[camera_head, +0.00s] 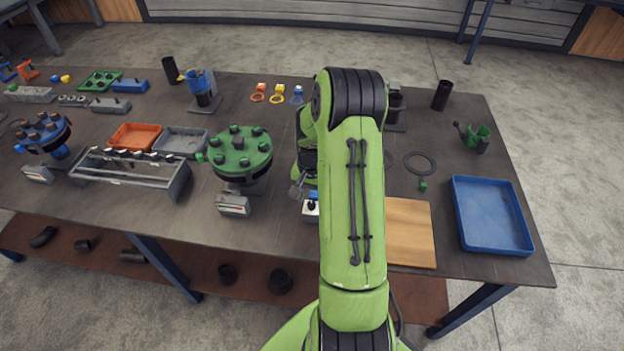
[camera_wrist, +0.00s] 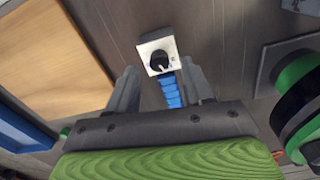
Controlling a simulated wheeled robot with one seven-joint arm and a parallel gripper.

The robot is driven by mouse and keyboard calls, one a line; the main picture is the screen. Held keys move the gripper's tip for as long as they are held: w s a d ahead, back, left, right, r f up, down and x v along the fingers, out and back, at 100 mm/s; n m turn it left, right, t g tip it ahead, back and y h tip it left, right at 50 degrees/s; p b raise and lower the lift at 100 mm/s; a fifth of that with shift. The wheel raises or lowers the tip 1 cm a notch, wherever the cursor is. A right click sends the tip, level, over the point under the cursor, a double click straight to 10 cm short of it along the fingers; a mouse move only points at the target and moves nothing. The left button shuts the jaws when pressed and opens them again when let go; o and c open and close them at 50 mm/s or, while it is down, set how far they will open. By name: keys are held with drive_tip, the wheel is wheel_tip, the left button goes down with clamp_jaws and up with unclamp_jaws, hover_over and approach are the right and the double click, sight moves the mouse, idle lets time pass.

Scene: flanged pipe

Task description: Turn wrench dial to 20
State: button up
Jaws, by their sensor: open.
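The wrench dial (camera_wrist: 159,62) is a black round knob with a pale pointer mark on a white square plate, at the top middle of the wrist view. A blue ribbed piece (camera_wrist: 170,92) extends from the plate toward my gripper (camera_wrist: 160,78). My gripper is open, with its two grey fingers either side of the blue piece and the dial just beyond. In the head view the dial (camera_head: 311,208) is small, left of my arm, and my gripper (camera_head: 297,188) is partly hidden by the arm. The number at the pointer is too small to read.
A green flanged pipe (camera_head: 240,155) stands left of my gripper. A wooden board (camera_head: 408,235) and a blue tray (camera_head: 492,215) lie to the right. A grey rack (camera_head: 130,178) stands further left. Bare table shows around the dial.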

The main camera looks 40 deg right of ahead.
sight(312, 203)
wheel_tip(312, 203, up, 14)
drive_tip(key=p, duration=0.1)
drive_tip(key=shift+f, duration=0.2)
